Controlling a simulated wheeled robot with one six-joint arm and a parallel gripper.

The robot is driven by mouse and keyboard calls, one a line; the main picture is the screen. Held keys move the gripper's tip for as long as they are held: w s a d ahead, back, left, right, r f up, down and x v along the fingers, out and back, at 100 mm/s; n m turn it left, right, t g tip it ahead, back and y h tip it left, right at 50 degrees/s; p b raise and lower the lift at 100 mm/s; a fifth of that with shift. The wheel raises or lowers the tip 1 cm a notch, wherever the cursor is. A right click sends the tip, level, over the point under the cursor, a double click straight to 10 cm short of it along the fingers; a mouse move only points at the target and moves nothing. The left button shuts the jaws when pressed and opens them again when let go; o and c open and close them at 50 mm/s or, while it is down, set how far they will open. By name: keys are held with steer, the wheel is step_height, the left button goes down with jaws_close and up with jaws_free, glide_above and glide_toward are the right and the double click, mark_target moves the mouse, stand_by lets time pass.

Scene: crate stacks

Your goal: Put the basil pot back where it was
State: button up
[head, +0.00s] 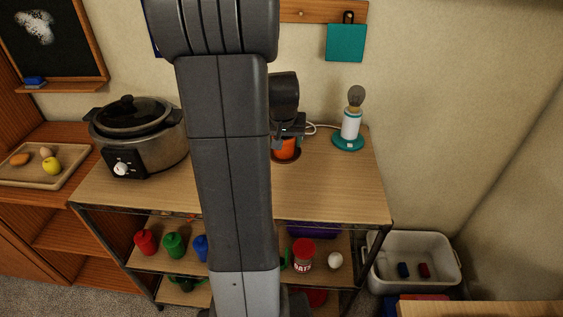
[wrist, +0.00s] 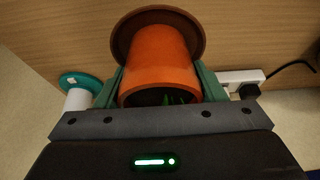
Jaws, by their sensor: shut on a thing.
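The basil pot (head: 286,150) is orange and sits in a round brown saucer (head: 286,158) at the back of the wooden top shelf, right of the middle. My gripper (head: 288,132) is above it, shut on the pot. In the wrist view the pot (wrist: 160,58) is between the two green fingers of my gripper (wrist: 160,88), with the saucer (wrist: 192,25) at its base. A little green shows inside the rim; most of the plant is hidden. I cannot tell whether the saucer bears the pot's weight.
A lamp with a bare bulb (head: 351,125) stands to the right on a teal base. A white power strip (wrist: 242,77) lies close to the pot. A slow cooker (head: 150,150) is at the left. The shelf top (head: 325,190) in front is clear.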

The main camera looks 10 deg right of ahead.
step_height(320, 180, down, 8)
steer(key=shift+s+f, duration=0.1)
stand_by(0.4)
steer(key=shift+f, duration=0.25)
steer(key=o, duration=1.3)
steer(key=shift+r, duration=0.1)
